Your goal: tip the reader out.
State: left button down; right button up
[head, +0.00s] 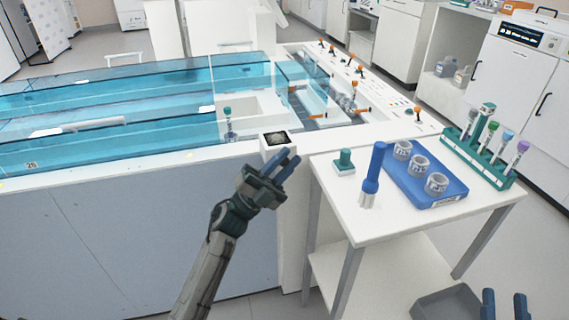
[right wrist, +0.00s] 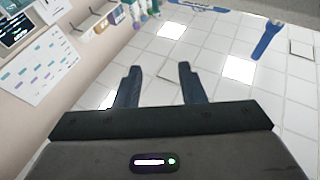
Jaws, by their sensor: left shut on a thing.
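The reader (head: 276,139), a white housing with a dark square panel on top, stands at the front edge of the track bench. My left gripper (head: 291,164) is at its front right side. Its blue fingers are shut on the reader, though the contact is hard to see against the white. My right gripper (head: 503,306) is at the lower right of the head view. In the right wrist view its fingers (right wrist: 160,88) are wide apart with nothing between them.
A white side table (head: 400,220) holds a blue tray (head: 447,200) with labelled cups, a green tube rack (head: 480,160), a blue-handled tool (head: 372,170) and a small green-topped block (head: 344,162). A grey bin (head: 440,303) is below. Clear blue covers (head: 130,105) span the track.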

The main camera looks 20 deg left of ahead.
pick_arm(q)
jog(key=shift+f+m, duration=0.1)
jog(key=shift+m, duration=0.2)
pick_arm(e)
jog(key=shift+s+r+t, duration=0.25)
jog(key=shift+r+t, duration=0.55)
jog(key=shift+r, duration=0.4)
pick_arm(q)
jog(key=c, duration=1.3)
grip_release()
jog(key=shift+c, duration=0.2)
jog(key=shift+g+h, duration=0.3)
jog(key=shift+g, duration=0.1)
